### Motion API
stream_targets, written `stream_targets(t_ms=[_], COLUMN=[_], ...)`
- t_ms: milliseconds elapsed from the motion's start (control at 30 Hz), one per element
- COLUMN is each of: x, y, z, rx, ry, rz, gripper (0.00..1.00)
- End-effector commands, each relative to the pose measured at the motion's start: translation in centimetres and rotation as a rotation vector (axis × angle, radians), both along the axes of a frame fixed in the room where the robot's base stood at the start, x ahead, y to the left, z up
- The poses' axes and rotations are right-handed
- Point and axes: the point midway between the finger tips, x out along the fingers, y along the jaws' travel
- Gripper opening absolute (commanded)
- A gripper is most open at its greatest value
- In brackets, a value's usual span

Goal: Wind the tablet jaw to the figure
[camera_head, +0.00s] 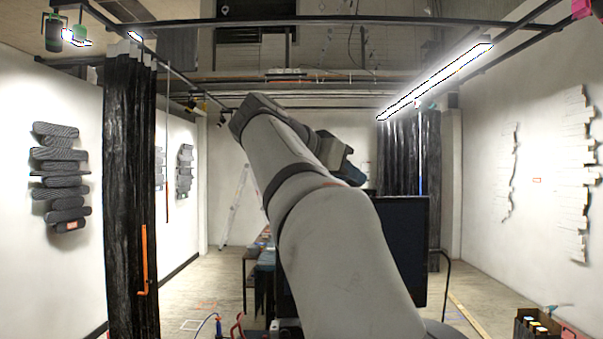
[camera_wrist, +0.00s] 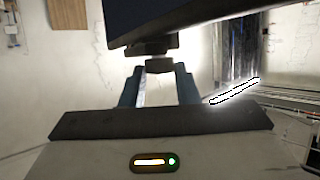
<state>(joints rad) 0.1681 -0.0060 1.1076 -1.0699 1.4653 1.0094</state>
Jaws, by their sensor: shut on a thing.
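In the wrist view, a dark flat panel (camera_wrist: 200,18), seemingly the tablet, crosses the top, tilted. A small dark block (camera_wrist: 159,65) sits just under a wider dark piece below the panel's edge. It may be part of the tablet jaw. No figure or scale can be read in either view. In the head view, my gripper (camera_head: 345,168) is partly hidden behind my arm, and its fingertips are not clear.
A large dark screen (camera_head: 408,245) stands behind my arm in the head view. A black curtain (camera_head: 131,190) hangs at left. Wall reliefs (camera_head: 60,178) line both walls. A box (camera_head: 537,325) stands at lower right. Pale floor (camera_head: 470,285) lies open right of the screen.

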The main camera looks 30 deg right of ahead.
Motion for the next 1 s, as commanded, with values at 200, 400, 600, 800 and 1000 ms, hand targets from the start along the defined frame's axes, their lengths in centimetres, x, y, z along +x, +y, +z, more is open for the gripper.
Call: stream_targets(t_ms=[200, 400, 600, 800, 1000], x=[0.66, 0.87, 0.96, 1.01, 1.00], y=[0.03, -0.04, -0.07, -0.09, -0.10], z=[-0.02, -0.10, -0.24, -0.39, -0.48], rx=[0.005, 0.006, 0.009, 0.009, 0.010], ry=[0.008, 0.008, 0.009, 0.008, 0.009], rz=[-0.187, -0.318, -0.401, -0.439, -0.447], gripper=[0.05, 0.05, 0.05, 0.05, 0.05])
